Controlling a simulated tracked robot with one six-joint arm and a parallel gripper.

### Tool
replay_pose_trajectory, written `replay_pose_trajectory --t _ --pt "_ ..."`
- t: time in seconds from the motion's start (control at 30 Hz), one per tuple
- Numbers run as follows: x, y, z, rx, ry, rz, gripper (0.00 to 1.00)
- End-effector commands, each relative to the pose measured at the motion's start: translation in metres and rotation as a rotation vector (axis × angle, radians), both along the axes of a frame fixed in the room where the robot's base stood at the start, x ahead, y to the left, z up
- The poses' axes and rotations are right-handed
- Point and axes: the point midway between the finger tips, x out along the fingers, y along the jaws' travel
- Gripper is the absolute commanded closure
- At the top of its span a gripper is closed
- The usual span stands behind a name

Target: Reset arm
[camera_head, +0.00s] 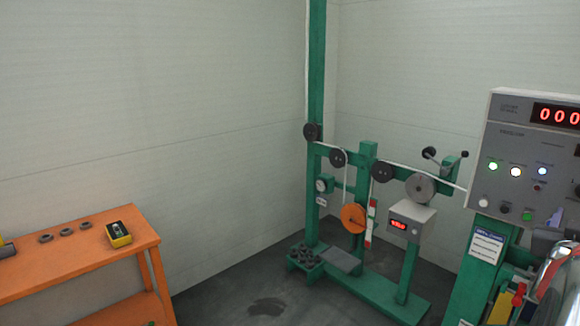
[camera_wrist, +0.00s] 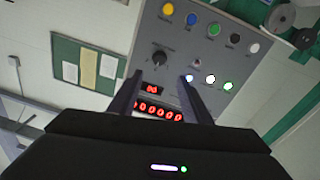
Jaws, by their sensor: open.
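My gripper (camera_wrist: 160,100) shows in the wrist view, with its two dark fingers spread apart and nothing between them. Beyond the fingers is a grey control panel (camera_wrist: 195,55) with a dark rotary knob, coloured buttons, lit lamps and red digit displays. The gap between fingers and panel cannot be judged. In the head view the control panel (camera_head: 515,150) stands at the right, with a red display and green, white and blue lamps lit. My gripper cannot be made out in the head view.
An orange bench (camera_head: 75,258) at the left holds several grey rings and a yellow-black device (camera_head: 118,235). A green stand (camera_head: 368,215) with pulleys, an orange wheel and a small display box stands at the middle right. Dark floor between bench and stand is open, with a stain (camera_head: 267,306).

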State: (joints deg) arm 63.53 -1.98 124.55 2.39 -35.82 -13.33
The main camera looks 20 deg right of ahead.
Motion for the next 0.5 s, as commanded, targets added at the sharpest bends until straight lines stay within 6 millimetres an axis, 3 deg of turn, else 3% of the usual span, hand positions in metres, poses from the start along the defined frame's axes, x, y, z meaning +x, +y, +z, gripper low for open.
replay_pose_trajectory --t 0.17,0.27,0.5 --pt "0.013 0.012 -0.001 0.020 0.006 0.028 0.56" --pt "0.033 0.033 -0.006 0.062 0.018 0.075 0.56" --pt "0.096 0.120 -0.026 0.213 0.085 0.244 0.56"
